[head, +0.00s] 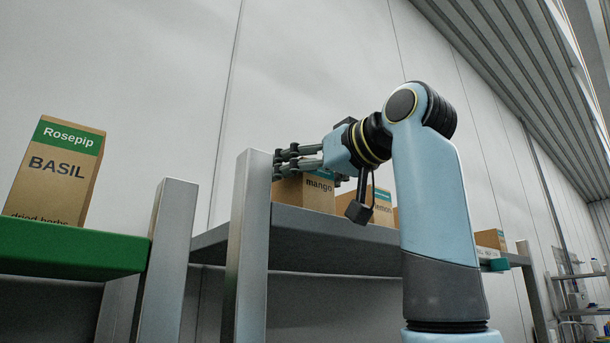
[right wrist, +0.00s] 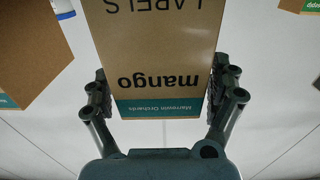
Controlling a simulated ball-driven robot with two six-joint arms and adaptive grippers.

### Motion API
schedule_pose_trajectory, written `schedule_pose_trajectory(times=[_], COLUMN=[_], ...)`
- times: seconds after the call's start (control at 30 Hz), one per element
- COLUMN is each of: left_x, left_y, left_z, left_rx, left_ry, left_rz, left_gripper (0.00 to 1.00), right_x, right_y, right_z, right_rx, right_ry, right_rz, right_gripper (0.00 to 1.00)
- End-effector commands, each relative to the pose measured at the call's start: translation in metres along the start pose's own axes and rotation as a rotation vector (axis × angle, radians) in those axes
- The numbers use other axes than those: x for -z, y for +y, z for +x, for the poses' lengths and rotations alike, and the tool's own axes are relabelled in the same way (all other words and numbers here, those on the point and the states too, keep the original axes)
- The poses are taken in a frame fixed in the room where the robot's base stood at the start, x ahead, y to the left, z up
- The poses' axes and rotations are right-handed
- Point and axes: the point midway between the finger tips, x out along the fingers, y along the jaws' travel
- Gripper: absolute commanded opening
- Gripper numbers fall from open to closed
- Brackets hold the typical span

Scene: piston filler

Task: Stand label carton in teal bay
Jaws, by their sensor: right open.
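The label carton (head: 308,195) is a brown box with a teal band, marked "mango". It stands on the grey shelf (head: 330,225) in the head view. In the right wrist view the carton (right wrist: 160,45) appears upside down, reading "LABELS", "mango" and "Marrowin Orchards". My right gripper (head: 290,160) is at the carton's top, and its fingers hide part of it. In the right wrist view the open fingers (right wrist: 163,85) lie on either side of the carton; whether they touch it I cannot tell. A small teal piece (head: 496,265) shows at the shelf's far right edge. My left gripper is out of view.
Another brown carton (head: 383,213) stands just right of the label carton, partly behind my wrist. A further carton (head: 490,239) is near the shelf's right end. A "Rosepip BASIL" carton (head: 57,175) stands on the green shelf (head: 75,248). Metal posts (head: 249,230) rise beside the shelves.

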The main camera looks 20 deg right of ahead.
Motion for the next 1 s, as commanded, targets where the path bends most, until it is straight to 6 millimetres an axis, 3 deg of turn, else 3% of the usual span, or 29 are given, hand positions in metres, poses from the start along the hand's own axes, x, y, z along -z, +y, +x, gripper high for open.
schedule_pose_trajectory(times=[0.17, 0.6, 0.8, 1.0], left_x=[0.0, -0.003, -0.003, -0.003], left_y=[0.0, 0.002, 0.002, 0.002], left_z=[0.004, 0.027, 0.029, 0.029], left_rx=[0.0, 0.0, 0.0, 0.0], left_ry=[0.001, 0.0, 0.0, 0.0], left_rz=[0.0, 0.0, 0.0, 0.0], left_gripper=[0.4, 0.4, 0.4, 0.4], right_x=[0.003, 0.002, 0.002, 0.003], right_y=[0.001, 0.001, 0.0, 0.0], right_z=[-0.014, -0.105, -0.119, -0.12], right_rx=[-0.002, -0.003, -0.001, 0.0], right_ry=[0.005, 0.004, 0.0, 0.0], right_rz=[-0.002, -0.005, -0.003, -0.001], right_gripper=[0.93, 0.93, 0.93, 0.93])
